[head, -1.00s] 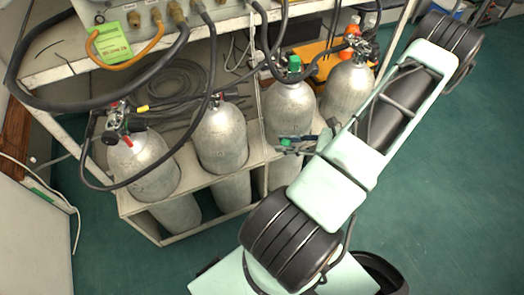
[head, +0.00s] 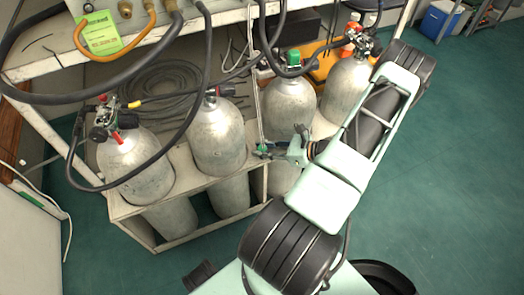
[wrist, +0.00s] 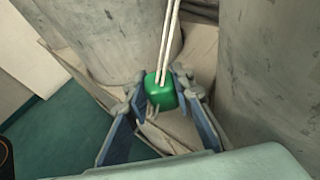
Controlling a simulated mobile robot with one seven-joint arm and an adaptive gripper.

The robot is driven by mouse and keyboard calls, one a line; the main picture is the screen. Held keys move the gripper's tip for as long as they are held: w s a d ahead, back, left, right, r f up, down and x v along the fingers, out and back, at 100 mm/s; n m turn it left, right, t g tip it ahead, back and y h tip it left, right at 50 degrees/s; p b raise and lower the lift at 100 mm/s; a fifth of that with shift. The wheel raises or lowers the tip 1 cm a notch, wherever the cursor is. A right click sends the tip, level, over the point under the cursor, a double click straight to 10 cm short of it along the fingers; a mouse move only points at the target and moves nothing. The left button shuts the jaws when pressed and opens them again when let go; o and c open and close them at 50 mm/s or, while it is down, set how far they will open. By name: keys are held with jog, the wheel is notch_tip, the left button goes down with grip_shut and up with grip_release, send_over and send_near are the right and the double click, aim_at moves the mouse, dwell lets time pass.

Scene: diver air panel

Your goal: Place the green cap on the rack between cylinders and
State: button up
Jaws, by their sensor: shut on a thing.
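My gripper (head: 264,150) is shut on a green cap (wrist: 160,91), which sits between the blue fingers in the wrist view and trails pale cords. In the head view the held cap (head: 263,148) is small, in front of the gap between the second cylinder (head: 217,138) and third cylinder (head: 287,108) from the left. In the wrist view a grey cylinder wall stands on each side (wrist: 100,38) (wrist: 270,75), with the beige rack surface (wrist: 197,52) behind the cap. I cannot tell whether the cap touches the rack.
A leftmost cylinder (head: 135,168) and a rightmost cylinder (head: 346,88) also stand in the rack (head: 190,185). Another green cap (head: 293,58) tops the third cylinder. Black hoses (head: 195,115) loop over the left cylinders. The green floor (head: 440,190) at right is clear.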

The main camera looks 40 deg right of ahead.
jog(key=shift+r, duration=0.1)
jog(key=shift+f, duration=0.2)
jog(key=o, duration=0.7)
jog(key=shift+o, duration=0.2)
jog(key=shift+r, duration=0.15)
jog(key=shift+s+d+r, duration=0.1)
jog(key=shift+r, duration=0.1)
jog(key=p+v, duration=0.3)
jog(key=v, duration=0.8)
jog(key=shift+s+d, duration=0.15)
jog(key=shift+s, duration=0.15)
jog(key=shift+r, duration=0.1)
